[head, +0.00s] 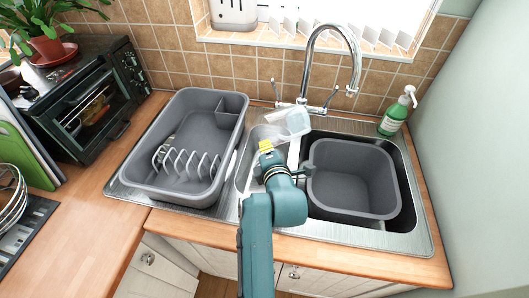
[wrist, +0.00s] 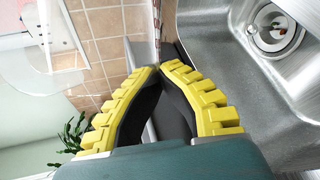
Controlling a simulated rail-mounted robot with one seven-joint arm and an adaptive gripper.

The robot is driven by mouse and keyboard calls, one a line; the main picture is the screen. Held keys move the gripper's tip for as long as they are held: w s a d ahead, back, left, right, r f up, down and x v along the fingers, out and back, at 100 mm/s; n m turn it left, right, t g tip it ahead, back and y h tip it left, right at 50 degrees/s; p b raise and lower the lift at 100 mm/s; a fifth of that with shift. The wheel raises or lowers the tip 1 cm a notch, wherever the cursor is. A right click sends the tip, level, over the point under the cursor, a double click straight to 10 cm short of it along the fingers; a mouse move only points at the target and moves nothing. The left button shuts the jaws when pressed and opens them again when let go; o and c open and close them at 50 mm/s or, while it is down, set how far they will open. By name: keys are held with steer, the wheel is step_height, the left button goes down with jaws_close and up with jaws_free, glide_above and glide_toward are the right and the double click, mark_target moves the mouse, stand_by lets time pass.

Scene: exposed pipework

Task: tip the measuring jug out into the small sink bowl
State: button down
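The clear measuring jug (head: 298,122) is at the back of the sink, just beyond my gripper, and looks tilted. In the wrist view the see-through jug (wrist: 50,45) fills the upper left. My gripper (head: 266,147) has yellow fingers over the small sink bowl (head: 253,143). In the wrist view the fingertips (wrist: 160,66) come close together on a thin clear part of the jug. The steel small bowl (wrist: 225,30) shows at upper right there, with its drain. My wrist hides part of the bowl in the head view. I cannot make out any contents in the jug.
A grey dish rack (head: 190,140) stands left of the small bowl. A grey washing-up basin (head: 352,178) sits in the larger bowl at right. The tap (head: 333,28) arches behind the jug. A green soap bottle (head: 395,115) stands at the back right.

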steer(key=shift+w+d+f+n+t+h+b, duration=0.25)
steer(key=shift+f+n+t+h+b, duration=0.25)
steer(key=shift+b, duration=0.85)
steer(key=shift+d+r+n+b, duration=0.1)
steer(key=shift+r+n+b, duration=0.05)
steer(key=shift+n+b, duration=0.15)
stand_by(3.2)
